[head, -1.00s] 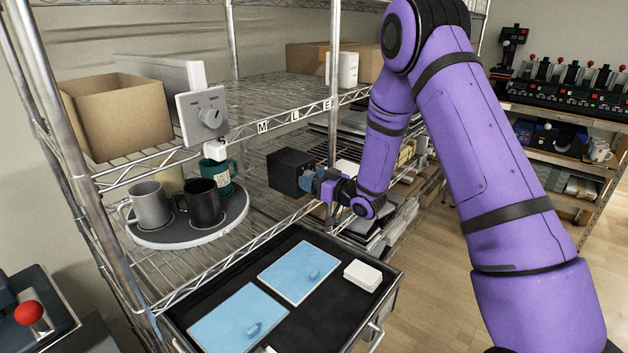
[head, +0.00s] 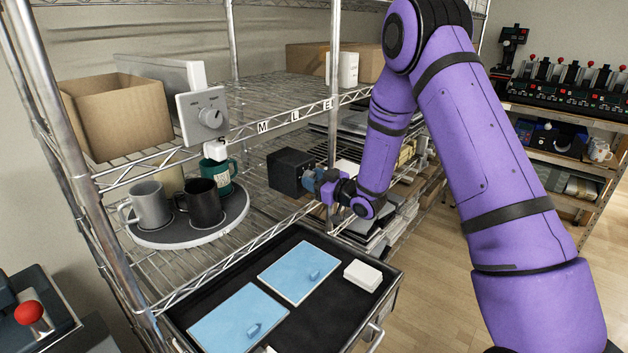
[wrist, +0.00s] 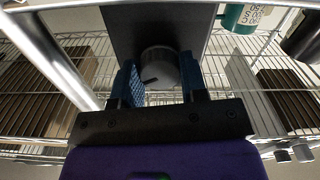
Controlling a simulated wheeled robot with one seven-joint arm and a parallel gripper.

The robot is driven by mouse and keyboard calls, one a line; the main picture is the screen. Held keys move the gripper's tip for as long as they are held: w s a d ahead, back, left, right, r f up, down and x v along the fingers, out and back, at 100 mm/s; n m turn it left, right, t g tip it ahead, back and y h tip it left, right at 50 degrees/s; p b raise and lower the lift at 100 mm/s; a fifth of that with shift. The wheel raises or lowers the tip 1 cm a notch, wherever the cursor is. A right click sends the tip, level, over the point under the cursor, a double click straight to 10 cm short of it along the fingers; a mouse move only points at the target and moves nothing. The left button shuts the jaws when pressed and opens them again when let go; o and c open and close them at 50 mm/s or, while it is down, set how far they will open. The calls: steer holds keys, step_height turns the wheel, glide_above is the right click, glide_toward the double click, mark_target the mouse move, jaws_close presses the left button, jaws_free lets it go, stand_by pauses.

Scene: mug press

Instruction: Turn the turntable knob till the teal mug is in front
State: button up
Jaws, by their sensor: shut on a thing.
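The turntable (head: 165,237) is a round disc on the wire shelf. It carries a grey mug (head: 151,205) at front left, a black mug (head: 203,203) at front right, and the teal mug (head: 222,180) at back right. The teal mug is partly hidden by the black mug and a white block above it. A cream thing (head: 172,178) shows behind the grey mug. My gripper (head: 309,180) is at the black box (head: 287,171). In the wrist view, its blue fingers (wrist: 160,84) are shut on the round grey knob (wrist: 160,66), one each side.
A shelf post (head: 333,150) stands close to my gripper. An open black drawer (head: 335,318) with blue panels lies below. A grey dial panel (head: 203,115) hangs on the upper shelf's front edge. Stacked papers (head: 385,225) lie right of my wrist.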

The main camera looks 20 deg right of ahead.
steer(key=n, duration=0.7)
stand_by(0.6)
steer(key=o, duration=0.9)
steer(key=v, duration=1.1)
steer(key=shift+w, duration=0.1)
